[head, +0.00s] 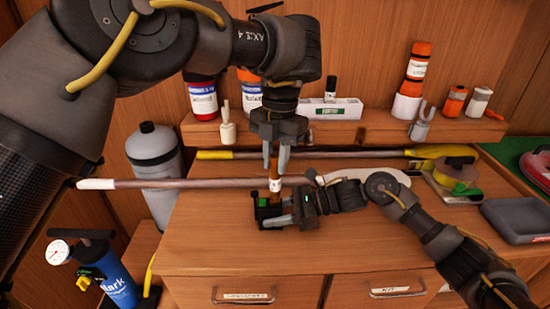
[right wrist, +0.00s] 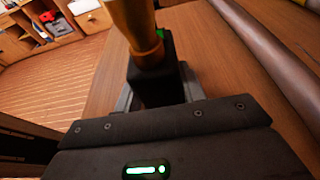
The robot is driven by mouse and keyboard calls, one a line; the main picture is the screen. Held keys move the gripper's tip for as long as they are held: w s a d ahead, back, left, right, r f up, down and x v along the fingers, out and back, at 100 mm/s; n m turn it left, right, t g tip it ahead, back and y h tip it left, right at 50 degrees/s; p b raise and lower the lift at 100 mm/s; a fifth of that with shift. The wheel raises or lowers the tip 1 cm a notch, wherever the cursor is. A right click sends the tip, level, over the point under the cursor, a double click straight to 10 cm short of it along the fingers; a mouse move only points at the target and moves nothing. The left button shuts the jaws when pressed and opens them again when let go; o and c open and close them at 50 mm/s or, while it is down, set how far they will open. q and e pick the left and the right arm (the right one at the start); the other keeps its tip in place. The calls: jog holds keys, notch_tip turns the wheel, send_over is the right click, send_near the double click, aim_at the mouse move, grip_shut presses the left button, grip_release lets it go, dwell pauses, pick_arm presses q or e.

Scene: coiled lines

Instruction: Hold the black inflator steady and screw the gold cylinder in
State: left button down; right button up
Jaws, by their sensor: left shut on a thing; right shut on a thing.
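The black inflator (head: 265,210) stands on the wooden worktop near its front edge. It also shows in the right wrist view (right wrist: 153,82). My right gripper (head: 282,212) comes in from the right and is shut on the inflator. The gold cylinder (head: 275,172) stands upright on top of the inflator. In the right wrist view the cylinder (right wrist: 140,30) meets the inflator's top; whether its thread is engaged I cannot tell. My left gripper (head: 276,160) points down from above and is shut on the cylinder's upper part. The fingers partly hide the cylinder.
A long pole (head: 190,184) lies across the worktop (head: 220,240) behind the inflator. A yellow-ended pole (head: 340,154) lies farther back. A shelf (head: 370,130) holds bottles and small items. A yellow tape reel (head: 456,172) and grey tray (head: 515,220) are at right. A grey tank (head: 155,160) stands left.

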pick_arm(q)
jog(key=c, duration=1.4)
grip_release()
jog(key=shift+o, duration=0.5)
jog(key=o, duration=0.5)
jog(key=shift+c, duration=0.2)
